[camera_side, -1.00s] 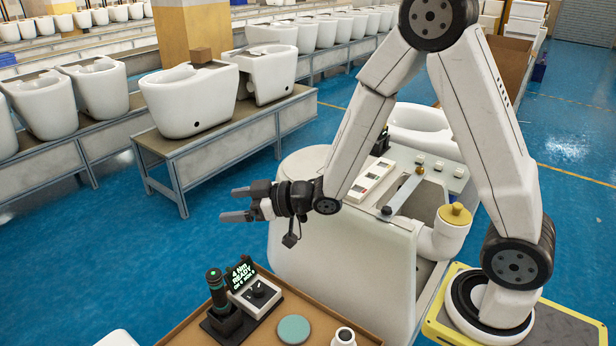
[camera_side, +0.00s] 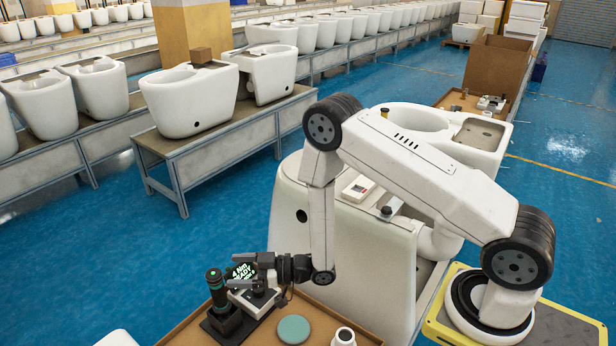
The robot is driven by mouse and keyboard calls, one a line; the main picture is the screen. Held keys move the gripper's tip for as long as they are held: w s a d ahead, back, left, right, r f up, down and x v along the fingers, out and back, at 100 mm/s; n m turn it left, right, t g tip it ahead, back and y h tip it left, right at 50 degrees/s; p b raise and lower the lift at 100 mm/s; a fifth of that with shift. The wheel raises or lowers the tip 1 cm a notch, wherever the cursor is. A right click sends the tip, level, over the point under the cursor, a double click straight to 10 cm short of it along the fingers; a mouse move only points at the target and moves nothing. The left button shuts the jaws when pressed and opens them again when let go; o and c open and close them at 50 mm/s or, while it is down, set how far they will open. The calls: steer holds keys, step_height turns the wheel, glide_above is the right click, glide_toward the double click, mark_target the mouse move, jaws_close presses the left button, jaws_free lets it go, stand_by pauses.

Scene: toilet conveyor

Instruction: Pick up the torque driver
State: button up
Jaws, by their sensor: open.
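The torque driver (camera_side: 217,292) is a dark cylinder with a green ring near its top. It stands upright in a black holder (camera_side: 226,322) on the brown tray at the lower left. My gripper (camera_side: 236,271) is open, its fingers level and pointing left towards the upper part of the driver. In the picture the fingertips end just right of the driver, and a small gap seems to show; I cannot tell the depth exactly. The gripper partly hides the controller box (camera_side: 252,299) with its lit green display (camera_side: 243,271).
A teal disc (camera_side: 294,329) and a small white cup-like part (camera_side: 344,337) sit on the brown tray (camera_side: 190,332). A large white toilet unit (camera_side: 345,250) stands right behind my forearm. A bench (camera_side: 222,137) with toilets stands farther back.

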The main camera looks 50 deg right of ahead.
mark_target(214, 305)
step_height(214, 305, down, 7)
steer(key=w+a, duration=0.1)
steer(key=w, duration=0.1)
steer(key=shift+a+f, duration=0.15)
steer(key=shift+a, duration=0.15)
stand_by(0.3)
steer(key=shift+w, duration=0.1)
steer(key=shift+x, duration=2.6)
steer(key=shift+a+f, duration=0.1)
jaws_close()
